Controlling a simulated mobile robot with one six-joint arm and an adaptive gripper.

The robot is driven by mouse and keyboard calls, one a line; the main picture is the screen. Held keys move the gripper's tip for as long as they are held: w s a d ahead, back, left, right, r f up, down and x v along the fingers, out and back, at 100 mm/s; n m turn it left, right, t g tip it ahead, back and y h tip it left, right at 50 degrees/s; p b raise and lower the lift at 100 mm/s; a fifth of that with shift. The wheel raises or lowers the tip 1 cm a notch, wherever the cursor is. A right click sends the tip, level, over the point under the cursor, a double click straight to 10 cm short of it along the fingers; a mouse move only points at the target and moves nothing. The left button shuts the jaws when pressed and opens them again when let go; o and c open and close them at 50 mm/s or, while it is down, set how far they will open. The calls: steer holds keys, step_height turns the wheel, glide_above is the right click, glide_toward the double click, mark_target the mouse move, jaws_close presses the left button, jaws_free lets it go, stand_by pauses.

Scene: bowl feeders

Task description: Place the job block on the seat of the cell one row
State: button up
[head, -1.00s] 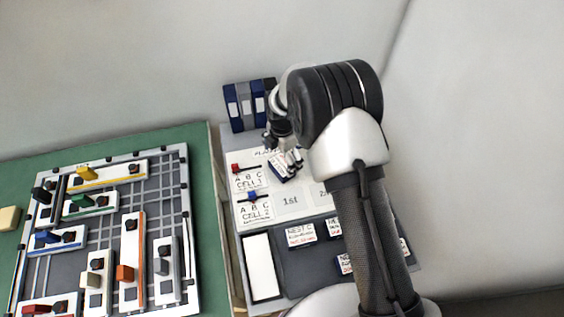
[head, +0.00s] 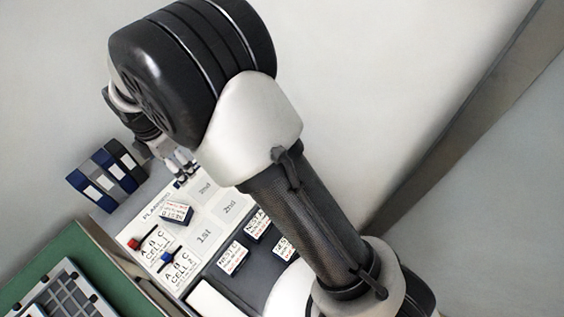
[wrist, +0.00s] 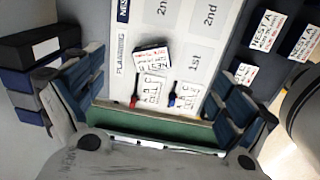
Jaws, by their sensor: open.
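The job block (head: 177,212), dark blue with a white printed label, lies on the white planning board (head: 190,255) in the cell one row, beside the CELL 1 card (head: 153,241). It covers the spot left of the open 2nd square and looks slightly askew to the printed squares. The block also shows in the wrist view (wrist: 152,59), clear of both fingers. My gripper (head: 183,172) is open and empty, above and beyond the block; its spread fingers frame the wrist view (wrist: 155,100). The seat under the block is hidden.
Other labelled blocks (head: 232,257) sit in the dark tray right of the board. Binders (head: 104,177) stand behind the board. The 1st (head: 204,236) and 2nd (head: 230,209) squares of cell two are bare.

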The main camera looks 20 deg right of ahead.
steer(key=s+d+r+m+t, duration=0.1)
steer(key=s+d+r+m, duration=0.4)
steer(key=d+r, duration=0.45)
steer(key=s+d+r+m+t, duration=0.1)
steer(key=s+d+r+m, duration=0.1)
steer(key=d+r+m, duration=0.7)
steer(key=s+d+r+m+t, duration=0.2)
steer(key=s+d+m, duration=0.9)
steer(key=s, duration=0.5)
steer(key=shift+d+m, duration=0.3)
steer(key=shift+d, duration=0.45)
